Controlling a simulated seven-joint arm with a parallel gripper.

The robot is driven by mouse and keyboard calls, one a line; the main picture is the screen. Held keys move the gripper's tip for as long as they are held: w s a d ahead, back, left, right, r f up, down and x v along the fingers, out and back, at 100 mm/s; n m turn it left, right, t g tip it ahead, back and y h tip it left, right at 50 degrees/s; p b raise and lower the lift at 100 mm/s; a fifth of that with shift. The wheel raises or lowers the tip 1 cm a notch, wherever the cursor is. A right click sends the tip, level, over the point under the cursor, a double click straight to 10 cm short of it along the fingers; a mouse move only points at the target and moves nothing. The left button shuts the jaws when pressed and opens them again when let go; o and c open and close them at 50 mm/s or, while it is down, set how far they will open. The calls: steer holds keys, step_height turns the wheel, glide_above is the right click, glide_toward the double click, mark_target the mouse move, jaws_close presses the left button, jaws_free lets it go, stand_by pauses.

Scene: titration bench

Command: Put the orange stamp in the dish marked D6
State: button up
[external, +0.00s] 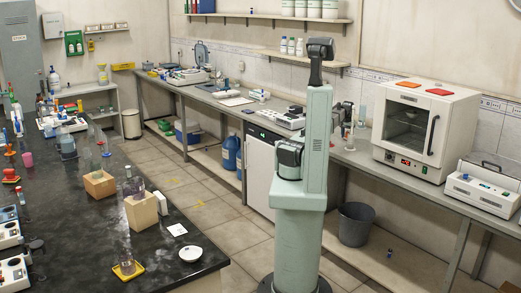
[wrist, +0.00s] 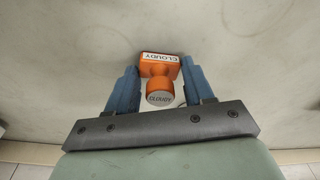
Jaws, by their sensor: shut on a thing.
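The orange stamp (wrist: 159,84) shows in the wrist view, with white ends lettered CLOUDY. My gripper (wrist: 157,73) has its two blue fingers on either side of the stamp and is shut on it. The stamp appears clear of any surface, with a plain pale background behind it. In the external view my arm stands between the two benches, and its column hides much of the gripper end; the stamp cannot be made out there. A white round dish (external: 190,254) lies on the dark bench. No D6 mark is readable on it or elsewhere.
A white oven (external: 425,130) and a lidded instrument (external: 483,187) stand on the wall bench at right. The bench around the dish is mostly clear.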

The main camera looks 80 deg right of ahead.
steer(key=shift+f, duration=0.1)
steer(key=o, duration=1.1)
steer(key=shift+o, duration=0.2)
step_height(320, 180, up, 11)
steer(key=a, duration=0.1)
steer(key=shift+w+a+r, duration=0.2)
steer(key=shift+w+a, duration=0.05)
steer(key=shift+w, duration=0.1)
steer(key=shift+r, duration=0.2)
steer(key=shift+c, duration=0.3)
steer(key=shift+a+r, duration=0.1)
steer(key=shift+r, duration=0.05)
steer(key=c, duration=0.3)
